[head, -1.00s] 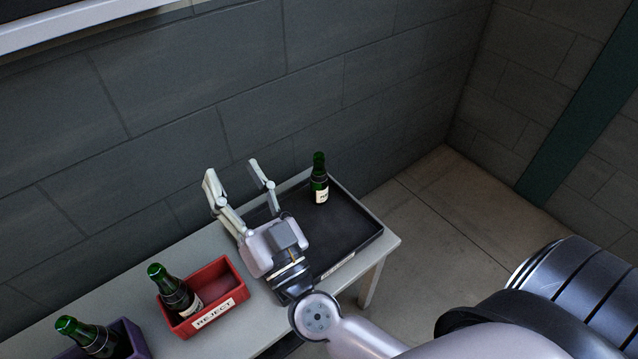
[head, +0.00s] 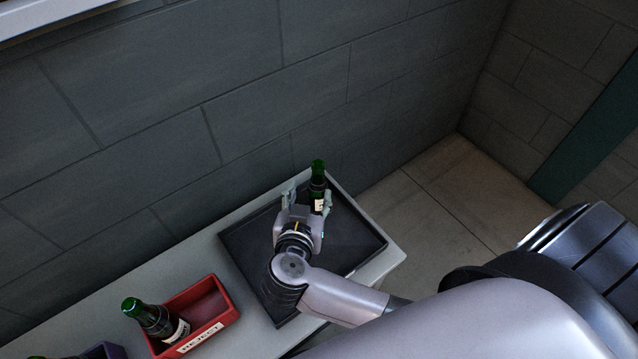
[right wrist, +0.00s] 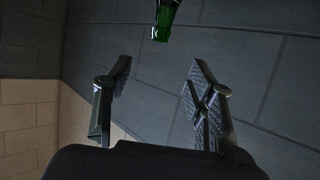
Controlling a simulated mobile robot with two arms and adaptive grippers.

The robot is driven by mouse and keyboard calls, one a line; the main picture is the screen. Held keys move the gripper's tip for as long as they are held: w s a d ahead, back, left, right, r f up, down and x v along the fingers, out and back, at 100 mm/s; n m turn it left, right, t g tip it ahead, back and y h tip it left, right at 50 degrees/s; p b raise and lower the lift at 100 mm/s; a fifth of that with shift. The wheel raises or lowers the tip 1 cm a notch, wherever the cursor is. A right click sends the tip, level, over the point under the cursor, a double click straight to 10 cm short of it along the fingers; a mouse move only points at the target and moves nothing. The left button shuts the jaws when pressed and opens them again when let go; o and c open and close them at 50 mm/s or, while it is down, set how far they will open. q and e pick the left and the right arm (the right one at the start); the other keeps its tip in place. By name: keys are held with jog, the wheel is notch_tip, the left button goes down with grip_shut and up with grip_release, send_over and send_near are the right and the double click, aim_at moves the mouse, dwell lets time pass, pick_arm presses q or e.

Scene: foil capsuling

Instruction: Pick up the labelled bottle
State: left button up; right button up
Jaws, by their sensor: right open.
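A green bottle (head: 318,176) with a white label stands upright near the far corner of the black tray (head: 345,262) in the head view. My right gripper (head: 309,195) is open beside it, and its fingers overlap the lower part of the bottle there. In the right wrist view, the two fingers (right wrist: 158,80) are spread with nothing between their pads. Only the bottle's green end (right wrist: 164,18) shows there, beyond the fingertips at the top edge. Whether a finger touches the bottle, I cannot tell. My left gripper is out of view.
A red bin (head: 222,318) marked REJECT holds another green labelled bottle (head: 150,316), leaning. A purple bin (head: 104,351) is cut off at the lower left. The wall rises close behind the table (head: 215,268). Much of the tray is bare.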

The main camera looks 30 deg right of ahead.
aim_at(317, 167)
jog(key=x, duration=1)
jog(key=shift+w+d+f+b, duration=0.1)
jog(key=shift+w+d+b, duration=0.05)
jog(key=shift+b, duration=0.25)
jog(key=x, duration=0.3)
jog(key=shift+w+d+f, duration=0.1)
jog(key=shift+w+f, duration=0.05)
jog(key=shift+w, duration=0.15)
jog(key=shift+w+d+f, duration=0.15)
jog(key=shift+w+d, duration=0.05)
jog(key=c, duration=0.8)
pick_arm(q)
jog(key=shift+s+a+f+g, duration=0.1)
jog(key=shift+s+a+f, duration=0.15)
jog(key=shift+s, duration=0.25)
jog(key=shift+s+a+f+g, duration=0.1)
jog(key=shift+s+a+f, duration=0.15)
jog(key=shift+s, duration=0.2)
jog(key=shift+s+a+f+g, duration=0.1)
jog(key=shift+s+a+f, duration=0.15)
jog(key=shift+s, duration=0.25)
pick_arm(e)
grip_shut()
